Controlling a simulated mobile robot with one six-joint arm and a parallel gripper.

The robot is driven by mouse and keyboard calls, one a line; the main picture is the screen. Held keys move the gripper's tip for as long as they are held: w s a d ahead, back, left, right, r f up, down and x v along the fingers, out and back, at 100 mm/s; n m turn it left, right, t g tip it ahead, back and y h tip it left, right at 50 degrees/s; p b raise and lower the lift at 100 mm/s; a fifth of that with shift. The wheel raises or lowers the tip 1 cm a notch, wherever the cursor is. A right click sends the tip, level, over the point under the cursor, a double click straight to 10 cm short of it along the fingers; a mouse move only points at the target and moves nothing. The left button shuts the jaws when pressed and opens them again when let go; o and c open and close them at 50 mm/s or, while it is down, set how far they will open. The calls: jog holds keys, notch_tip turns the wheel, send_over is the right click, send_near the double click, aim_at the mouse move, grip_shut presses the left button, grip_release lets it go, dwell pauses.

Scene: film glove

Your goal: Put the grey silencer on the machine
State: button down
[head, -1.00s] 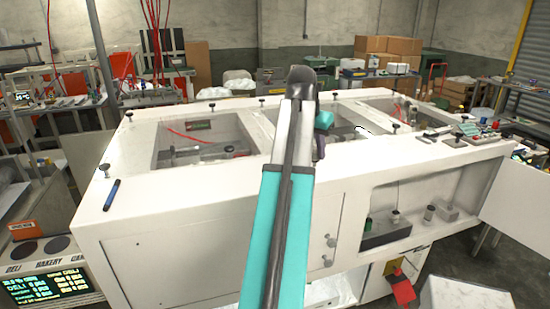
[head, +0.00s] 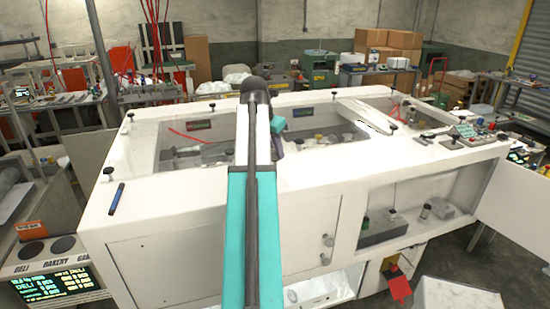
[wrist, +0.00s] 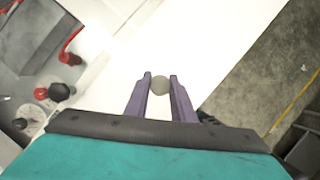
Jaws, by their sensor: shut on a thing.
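The machine (head: 160,210) is a long white cabinet with windows in its top. It fills the middle of the head view. In the wrist view its white top (wrist: 215,30) lies below my gripper. My gripper (wrist: 160,84) has its two purple fingers shut on a small round grey thing, the grey silencer (wrist: 160,86), seen end-on. How far it is above the white top I cannot tell. In the head view my arm hides most of the gripper, and the silencer does not show.
Black knobs (head: 109,172) stand along the machine's top, and a blue pen (head: 117,198) lies at its left. An open bay (head: 450,195) at the right front holds small parts. A control panel (head: 470,135) is at the right end. Concrete floor (wrist: 275,65) shows beyond the edge.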

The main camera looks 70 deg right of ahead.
aim_at(275, 158)
jog(key=shift+f, duration=0.15)
jog(key=shift+f+p, duration=1.05)
jog(key=shift+f, duration=0.55)
jog(key=shift+f, duration=0.15)
jog(key=c, duration=1.5)
grip_release()
jog(key=shift+r, duration=0.2)
jog(key=shift+b+v, duration=1.9)
jog(key=shift+v, duration=4.05)
